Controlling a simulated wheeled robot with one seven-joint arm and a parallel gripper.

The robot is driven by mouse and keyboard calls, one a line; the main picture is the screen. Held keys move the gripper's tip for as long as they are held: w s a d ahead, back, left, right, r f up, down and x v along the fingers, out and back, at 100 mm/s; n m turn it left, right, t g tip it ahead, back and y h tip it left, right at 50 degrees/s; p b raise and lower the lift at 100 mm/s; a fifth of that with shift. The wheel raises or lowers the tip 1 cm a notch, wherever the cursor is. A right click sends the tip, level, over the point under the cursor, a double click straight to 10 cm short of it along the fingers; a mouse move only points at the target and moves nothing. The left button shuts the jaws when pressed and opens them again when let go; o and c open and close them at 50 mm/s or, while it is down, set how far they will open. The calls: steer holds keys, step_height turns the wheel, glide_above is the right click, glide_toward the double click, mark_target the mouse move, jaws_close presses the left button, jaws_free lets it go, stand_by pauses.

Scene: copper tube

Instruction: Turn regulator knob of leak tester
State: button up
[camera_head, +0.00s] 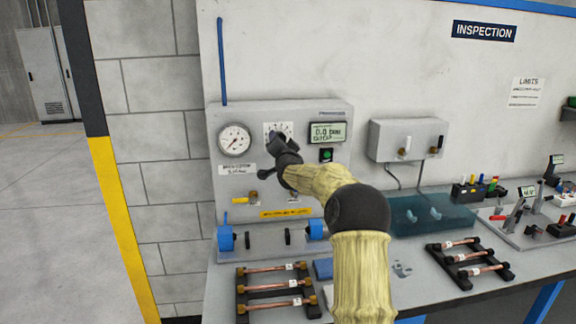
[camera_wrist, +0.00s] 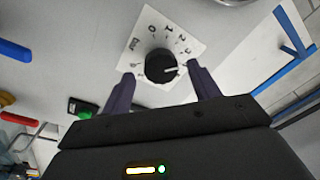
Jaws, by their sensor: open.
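The leak tester (camera_head: 350,165) is a grey panel box on the back of the bench with a round gauge, a dial plate and a display reading about 0.0. Its black regulator knob (camera_wrist: 161,66) sits on a white scale plate (camera_wrist: 187,45) in the wrist view, with a white pointer mark toward the right. My gripper (camera_wrist: 160,82) is open, its two dark fingers on either side of the knob's lower part, with visible gaps; I cannot tell the depth to the knob. In the head view my gripper (camera_head: 278,142) covers most of the knob and the lower dial plate (camera_head: 279,128).
A gauge (camera_head: 235,140) is left of the dial, and a green button (camera_head: 326,155) to the right. A yellow-handled valve (camera_head: 240,200) is below. Copper tubes on black racks (camera_head: 275,285) lie on the bench. A grey box (camera_head: 408,140) hangs on the wall at right.

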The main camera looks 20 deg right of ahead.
steer(key=b+v, duration=0.4)
steer(key=v, duration=1.1)
steer(key=shift+s, duration=0.25)
steer(key=shift+f, duration=0.1)
steer(key=s+a+f+n+g+y, duration=0.3)
steer(key=a+f+n+g, duration=0.1)
steer(key=a+f, duration=0.55)
steer(key=s+a+f+n+g, duration=0.2)
steer(key=s+f, duration=0.3)
steer(key=s+a+f+n+g+y, duration=0.1)
steer(key=s+a+f+n+g, duration=0.1)
steer(key=s+f, duration=0.3)
steer(key=s+a+f+n+g+y, duration=0.1)
steer(key=s+a+f+g, duration=0.2)
steer(key=s+f, duration=0.2)
steer(key=shift+s+a+f+n+g, duration=0.1)
steer(key=shift+s+a+n+g, duration=0.1)
steer(key=shift+s, duration=0.25)
steer(key=shift+s+a+f+n+g, duration=0.1)
steer(key=shift+s+f+n, duration=0.1)
steer(key=shift+s, duration=0.25)
steer(key=s+a+f+n+g, duration=0.2)
steer(key=s+f+g, duration=0.2)
steer(key=s, duration=0.8)
steer(key=w+p+v, duration=0.2)
steer(key=p+v, duration=1)
steer(key=shift+w+d+r+p, duration=0.15)
steer(key=shift+w+r+p, duration=0.2)
steer(key=shift+w, duration=0.2)
